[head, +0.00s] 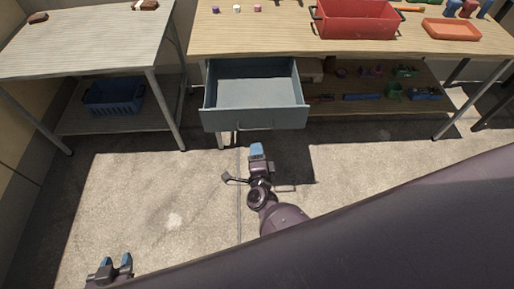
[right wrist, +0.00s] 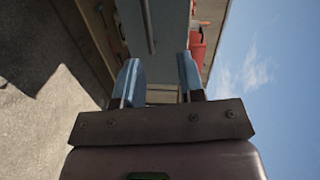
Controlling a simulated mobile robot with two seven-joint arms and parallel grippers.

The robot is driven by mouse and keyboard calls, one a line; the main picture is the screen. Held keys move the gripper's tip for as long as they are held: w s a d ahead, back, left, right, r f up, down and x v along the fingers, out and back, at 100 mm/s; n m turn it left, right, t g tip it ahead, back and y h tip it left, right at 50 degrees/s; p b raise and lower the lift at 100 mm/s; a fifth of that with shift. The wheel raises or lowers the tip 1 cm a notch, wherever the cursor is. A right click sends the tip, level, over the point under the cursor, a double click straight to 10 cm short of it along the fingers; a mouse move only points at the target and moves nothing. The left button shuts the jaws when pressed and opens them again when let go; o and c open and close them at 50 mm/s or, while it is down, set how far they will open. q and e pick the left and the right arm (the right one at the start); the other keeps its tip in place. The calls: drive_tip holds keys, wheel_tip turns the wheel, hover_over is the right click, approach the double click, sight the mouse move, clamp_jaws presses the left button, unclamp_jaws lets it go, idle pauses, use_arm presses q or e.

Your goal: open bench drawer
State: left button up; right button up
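The grey-blue bench drawer (head: 255,119) is pulled well out from under the wooden bench, and its inside looks empty. Its front and thin bar handle (right wrist: 149,28) also show in the right wrist view. My right gripper (head: 257,152) is just in front of and below the drawer front, apart from it. In the right wrist view its two blue fingertips (right wrist: 157,80) stand apart with nothing between them, and the handle lies beyond them. My left gripper (head: 116,264) is at the lower left over the floor, its fingers apart and empty.
The wooden bench (head: 270,42) carries a red crate (head: 357,20), an orange tray (head: 451,29) and small items. Its lower shelf (head: 400,103) holds several parts. A grey table (head: 85,45) with a blue basket (head: 114,97) below stands left. The floor in front is clear.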

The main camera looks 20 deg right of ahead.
drive_tip(key=s, duration=0.2)
drive_tip(key=s+a, duration=0.1)
drive_tip(key=shift+f, duration=0.3)
idle(0.8)
wheel_tip(320, 180, up, 4)
drive_tip(key=w+a+n+y, duration=0.25)
drive_tip(key=n+y, duration=0.25)
drive_tip(key=n, duration=0.4)
drive_tip(key=s+d+n+g, duration=0.2)
drive_tip(key=s+d+n, duration=0.3)
drive_tip(key=s, duration=0.5)
drive_tip(key=s+d+n+g+h, duration=0.1)
drive_tip(key=s+d+n+g, duration=0.2)
drive_tip(key=s+d+n, duration=0.3)
drive_tip(key=s+d, duration=0.4)
drive_tip(key=s, duration=0.1)
drive_tip(key=shift+s+d+r+n, duration=0.15)
drive_tip(key=shift+d+r+n, duration=0.15)
drive_tip(key=shift+r, duration=0.1)
